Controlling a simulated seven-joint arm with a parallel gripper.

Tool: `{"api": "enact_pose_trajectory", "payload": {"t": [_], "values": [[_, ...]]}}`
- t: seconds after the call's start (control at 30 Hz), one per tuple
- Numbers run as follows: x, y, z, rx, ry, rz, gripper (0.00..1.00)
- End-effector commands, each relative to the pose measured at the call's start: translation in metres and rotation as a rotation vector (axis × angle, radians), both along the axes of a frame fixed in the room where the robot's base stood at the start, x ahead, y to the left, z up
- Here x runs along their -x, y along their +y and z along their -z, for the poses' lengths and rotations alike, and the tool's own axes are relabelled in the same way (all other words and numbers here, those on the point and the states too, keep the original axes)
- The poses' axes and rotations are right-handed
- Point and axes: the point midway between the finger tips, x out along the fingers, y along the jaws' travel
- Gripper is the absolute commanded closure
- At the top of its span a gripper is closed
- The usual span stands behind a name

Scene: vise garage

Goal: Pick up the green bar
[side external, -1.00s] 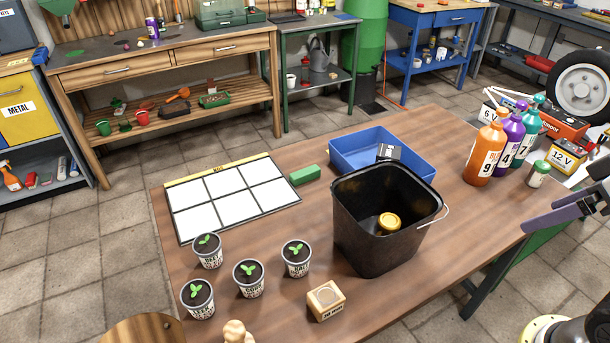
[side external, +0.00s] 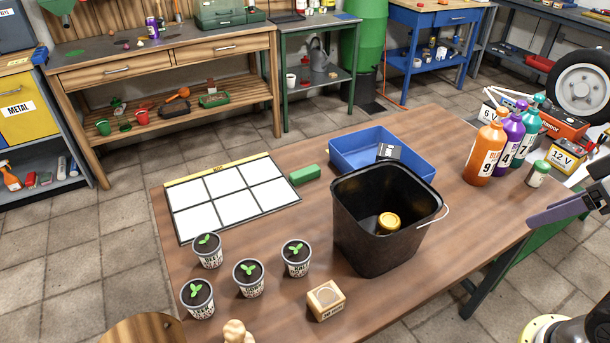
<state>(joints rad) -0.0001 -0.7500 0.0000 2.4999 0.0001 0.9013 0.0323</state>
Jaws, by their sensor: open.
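The green bar (side external: 305,174) lies on the brown wooden table, between the right edge of the white grid board (side external: 232,193) and the blue tray (side external: 346,160). My gripper (side external: 532,222) shows at the right edge of the side view, its purple-grey fingers pointing left near the table's right edge. It is open and empty, far to the right of the bar. The black bucket and the blue tray stand between them.
The tall black bucket (side external: 360,225) holds a yellow-lidded jar (side external: 387,222). Numbered bottles (side external: 486,152) and a green-capped jar (side external: 538,174) stand at the right. Several potted seedlings (side external: 249,278) and a wooden block (side external: 326,300) are at the front. The table's front right is clear.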

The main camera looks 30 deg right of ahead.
Motion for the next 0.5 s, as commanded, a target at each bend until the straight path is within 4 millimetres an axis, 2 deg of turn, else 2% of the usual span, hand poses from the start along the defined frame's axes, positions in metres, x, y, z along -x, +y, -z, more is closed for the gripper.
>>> {"api": "enact_pose_trajectory", "payload": {"t": [0.1,0.17,0.37,0.5], "values": [[0.003,0.001,0.0,-0.054,0.014,0.09,0.43],[-0.001,0.003,-0.011,-0.102,-0.002,0.157,0.43],[-0.036,0.014,-0.074,-0.298,-0.051,0.393,0.43],[-0.075,0.022,-0.115,-0.43,-0.039,0.544,0.43]]}}
